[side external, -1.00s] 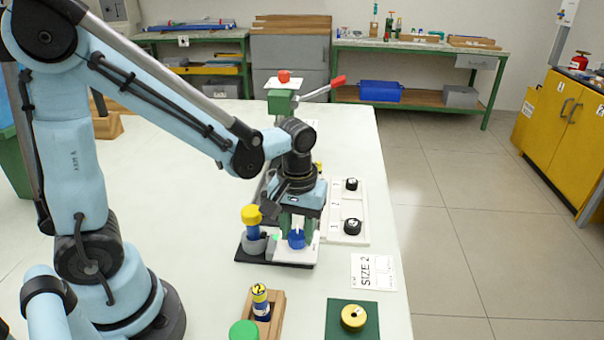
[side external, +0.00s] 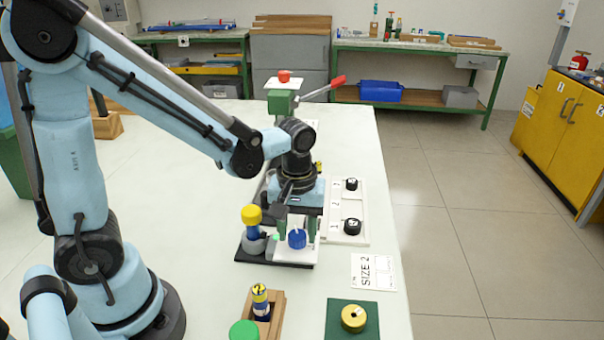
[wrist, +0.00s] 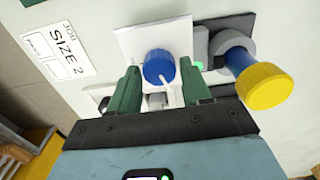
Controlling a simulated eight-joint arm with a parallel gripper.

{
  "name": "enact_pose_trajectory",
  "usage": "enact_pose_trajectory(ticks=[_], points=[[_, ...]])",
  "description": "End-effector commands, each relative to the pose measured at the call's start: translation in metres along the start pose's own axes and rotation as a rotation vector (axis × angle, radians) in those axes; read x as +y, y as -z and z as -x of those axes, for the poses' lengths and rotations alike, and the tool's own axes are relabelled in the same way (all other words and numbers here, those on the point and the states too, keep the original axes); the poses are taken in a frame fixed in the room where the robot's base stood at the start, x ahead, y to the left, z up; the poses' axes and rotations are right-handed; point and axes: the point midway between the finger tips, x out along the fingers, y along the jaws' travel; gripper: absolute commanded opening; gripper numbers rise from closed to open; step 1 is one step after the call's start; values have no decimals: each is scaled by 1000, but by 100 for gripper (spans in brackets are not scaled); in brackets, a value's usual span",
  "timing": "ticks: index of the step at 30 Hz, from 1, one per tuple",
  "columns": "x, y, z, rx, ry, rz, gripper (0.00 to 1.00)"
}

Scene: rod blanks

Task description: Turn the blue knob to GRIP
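The blue knob (side external: 297,239) stands on a white plate (side external: 293,256) on the dark-based fixture near the table's right side. In the wrist view the blue knob (wrist: 158,66) has a white pointer line running toward my gripper. My gripper (side external: 297,226) is open, with one green finger on either side of the knob. In the wrist view my gripper (wrist: 159,78) shows gaps between both fingers and the knob, and it holds nothing. Whether the fingertips reach the knob's depth is unclear. No GRIP marking is readable.
A yellow-capped post (side external: 251,216) stands close left of the knob, with a small green light (wrist: 198,65) between. A white board with black knobs (side external: 352,226) lies to the right. A SIZE 2 card (side external: 373,272), a wooden holder (side external: 277,318) and a green pad (side external: 338,310) lie nearer.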

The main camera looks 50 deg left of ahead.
Motion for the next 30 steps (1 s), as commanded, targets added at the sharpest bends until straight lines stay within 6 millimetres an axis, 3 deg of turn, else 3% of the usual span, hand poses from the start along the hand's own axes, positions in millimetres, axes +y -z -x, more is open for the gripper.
enact_pose_trajectory(ticks=[3,14,30], points=[[0,0,0,0,0,-1,62],[0,0,4,0,0,-1,62],[0,0,74,0,0,-1,62]])
